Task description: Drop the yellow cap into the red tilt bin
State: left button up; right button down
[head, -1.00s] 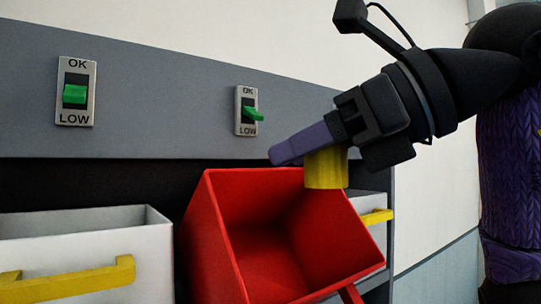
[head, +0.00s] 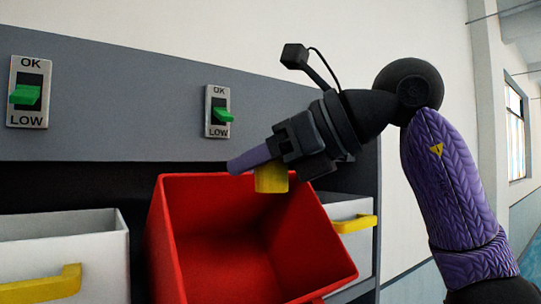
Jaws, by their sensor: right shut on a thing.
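The red tilt bin (head: 245,255) is tipped forward in the middle of the head view, its open mouth facing me. My right gripper (head: 262,165) comes in from the right, above the bin's upper rim. It is shut on the yellow cap (head: 271,179), which hangs below the purple fingers. The cap overlaps the bin's opening in the picture; how deep it is over the bin I cannot tell. The fingers hide part of the cap's top. My left gripper is not in view.
White bins with yellow handles stand left (head: 65,250) and right (head: 350,212) of the red bin. The grey panel above carries two OK/LOW switches, left (head: 28,93) and right (head: 218,112), with green levers.

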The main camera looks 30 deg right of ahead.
jog(key=shift+d, duration=0.1)
jog(key=shift+c, duration=0.5)
grip_release()
jog(key=v, duration=1)
